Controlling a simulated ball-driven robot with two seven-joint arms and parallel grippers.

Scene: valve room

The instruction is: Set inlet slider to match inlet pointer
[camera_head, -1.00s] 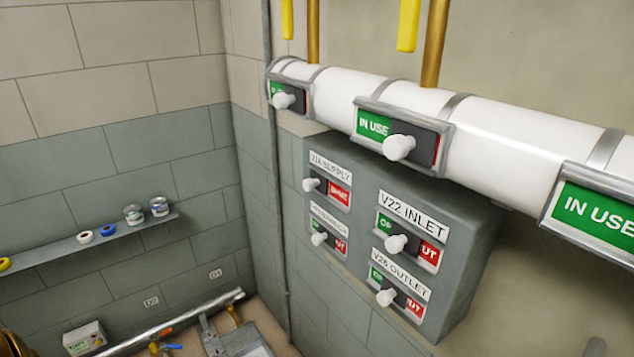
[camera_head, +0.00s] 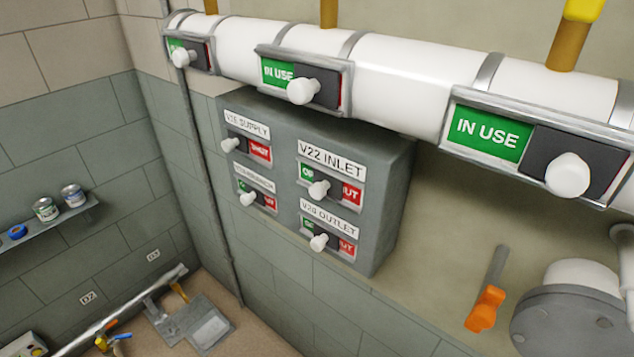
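The slider labelled V22 INLET (camera_head: 331,172) is on the grey wall box, upper right of the box's labelled sliders. Its white knob (camera_head: 318,189) sits near the middle, with part of a green field to its left and part of a red field to its right. No pointer that I can clearly tie to the inlet shows. Neither of my grippers is in view.
The grey box (camera_head: 385,200) also carries supply (camera_head: 246,124) and outlet (camera_head: 329,218) sliders. Above runs a white pipe (camera_head: 400,80) with IN USE sliders (camera_head: 490,134). An orange-ended lever (camera_head: 487,308) and grey flange (camera_head: 570,325) are at lower right. A shelf (camera_head: 45,228) is at left.

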